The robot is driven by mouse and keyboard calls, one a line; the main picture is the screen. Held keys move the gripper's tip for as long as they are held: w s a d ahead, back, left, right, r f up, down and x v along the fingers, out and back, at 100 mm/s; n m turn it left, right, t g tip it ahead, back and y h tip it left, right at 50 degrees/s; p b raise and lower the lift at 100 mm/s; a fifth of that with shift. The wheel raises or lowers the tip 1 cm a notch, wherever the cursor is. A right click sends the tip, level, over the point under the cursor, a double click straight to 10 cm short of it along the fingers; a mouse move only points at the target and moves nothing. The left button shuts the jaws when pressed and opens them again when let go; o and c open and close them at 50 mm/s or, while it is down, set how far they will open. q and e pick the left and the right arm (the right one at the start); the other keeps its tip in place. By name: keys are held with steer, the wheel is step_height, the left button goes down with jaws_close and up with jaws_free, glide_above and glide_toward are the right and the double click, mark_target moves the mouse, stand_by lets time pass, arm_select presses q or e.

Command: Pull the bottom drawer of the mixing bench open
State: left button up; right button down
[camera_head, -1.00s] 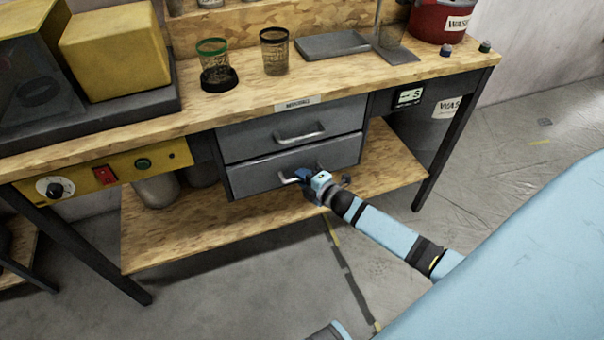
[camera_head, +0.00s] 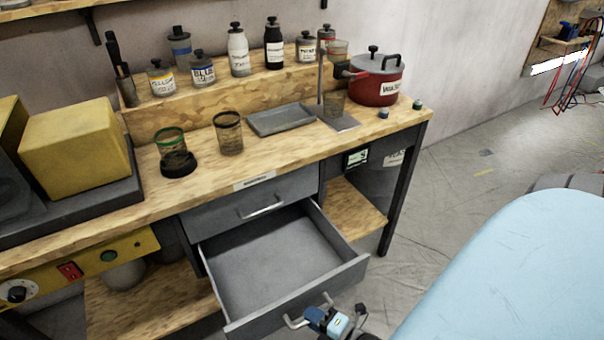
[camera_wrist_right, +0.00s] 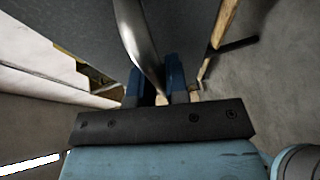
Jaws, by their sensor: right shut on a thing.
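The mixing bench (camera_head: 296,152) has two grey drawers under its wooden top. The bottom drawer (camera_head: 355,268) stands well out from the bench, and its inside looks empty. The top drawer (camera_head: 225,214) is closed. My right gripper (camera_head: 312,317) is at the front of the bottom drawer, shut on its bar handle (camera_head: 292,323). In the right wrist view, the blue fingers (camera_wrist_right: 160,88) are around the metal handle (camera_wrist_right: 138,45), close to the drawer front. My left gripper is not in view.
Jars and bottles line the bench's back ledge (camera_head: 190,112). Two mesh-like cups (camera_head: 228,135), a grey tray (camera_head: 280,121) and a red pot (camera_head: 376,85) stand on the top. A bench leg (camera_head: 398,195) is right of the drawer.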

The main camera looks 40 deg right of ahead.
steer(key=shift+s+a, duration=0.2)
steer(key=shift+s, duration=0.5)
steer(key=c, duration=1.1)
jaws_free()
steer(key=shift+c, duration=0.2)
steer(key=v, duration=1.3)
steer(key=shift+s, duration=0.4)
steer(key=shift+r, duration=0.15)
